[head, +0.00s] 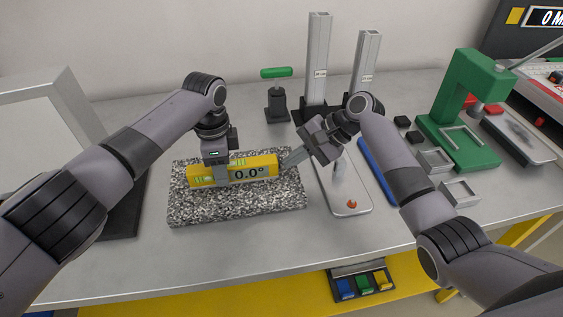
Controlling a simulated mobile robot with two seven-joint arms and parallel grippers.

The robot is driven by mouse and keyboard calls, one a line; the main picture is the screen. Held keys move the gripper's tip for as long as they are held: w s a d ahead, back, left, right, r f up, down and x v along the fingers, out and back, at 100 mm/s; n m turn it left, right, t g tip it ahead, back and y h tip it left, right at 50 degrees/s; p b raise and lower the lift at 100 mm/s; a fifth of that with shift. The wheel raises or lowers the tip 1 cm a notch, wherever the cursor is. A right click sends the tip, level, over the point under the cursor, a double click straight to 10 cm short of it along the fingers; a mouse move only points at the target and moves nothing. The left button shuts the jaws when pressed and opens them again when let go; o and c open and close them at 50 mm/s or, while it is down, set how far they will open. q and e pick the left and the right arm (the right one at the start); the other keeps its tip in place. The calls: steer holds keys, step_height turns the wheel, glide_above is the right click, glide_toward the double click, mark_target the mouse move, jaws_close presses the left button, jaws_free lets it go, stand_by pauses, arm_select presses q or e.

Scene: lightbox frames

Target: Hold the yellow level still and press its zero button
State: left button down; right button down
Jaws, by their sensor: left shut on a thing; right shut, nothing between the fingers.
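The yellow level (262,162) lies lengthwise on a speckled granite slab (240,209). Its display reads 0.0°, and green vials show on it. My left gripper (221,172) comes down from above and is shut on the level, left of its display. My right gripper (287,163) is shut and empty, with its fingertips close to the level's right end. I cannot tell whether the tips touch the level. The zero button cannot be made out.
A grey tray-like plate (352,207) with a red knob lies right of the slab. A green press (462,130) stands at right. The table's front strip is clear.

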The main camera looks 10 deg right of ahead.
steer(key=shift+d, duration=0.85)
steer(key=shift+d, duration=2.5)
arm_select(q)
steer(key=c, duration=0.6)
jaws_free()
